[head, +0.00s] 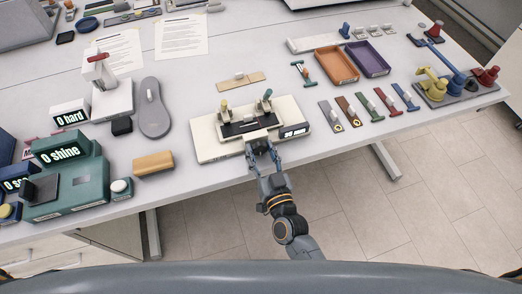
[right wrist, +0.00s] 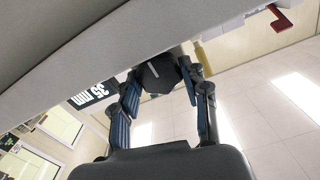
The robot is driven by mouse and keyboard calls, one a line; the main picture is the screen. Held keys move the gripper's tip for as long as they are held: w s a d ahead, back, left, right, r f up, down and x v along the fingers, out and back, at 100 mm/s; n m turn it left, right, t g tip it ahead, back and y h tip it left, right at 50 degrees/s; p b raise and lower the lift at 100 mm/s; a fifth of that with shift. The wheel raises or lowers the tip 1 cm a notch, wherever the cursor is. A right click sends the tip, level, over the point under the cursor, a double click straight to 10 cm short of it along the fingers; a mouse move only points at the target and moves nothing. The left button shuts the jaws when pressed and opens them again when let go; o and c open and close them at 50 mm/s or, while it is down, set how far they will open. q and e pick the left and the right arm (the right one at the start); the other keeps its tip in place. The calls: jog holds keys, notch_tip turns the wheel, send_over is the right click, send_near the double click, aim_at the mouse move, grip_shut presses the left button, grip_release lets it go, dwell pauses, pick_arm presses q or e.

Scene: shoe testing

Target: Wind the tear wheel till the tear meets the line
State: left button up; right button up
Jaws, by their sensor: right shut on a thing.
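The tear tester (head: 215,152) is a cream box near the table's front edge, with a dark bed on top. The tear and the line are too small to make out. My right gripper (head: 262,147) is at the tester's front. In the right wrist view its fingers are shut on the dark tear wheel (right wrist: 158,74), one on each side. A display (right wrist: 92,94) beside the wheel reads "35 mm". My left gripper is not in view.
A green box (head: 75,190) reading "0 shine" and a tan block (head: 153,163) lie to the left. A grey shoe sole (head: 152,110) lies behind the block. Several coloured strips (head: 367,107), an orange tray (head: 337,66) and a purple tray (head: 367,58) are to the right.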

jog(key=m, duration=0.3)
jog(key=shift+m, duration=1.7)
jog(key=o, duration=1.1)
jog(key=shift+o, duration=0.2)
jog(key=shift+f, duration=0.1)
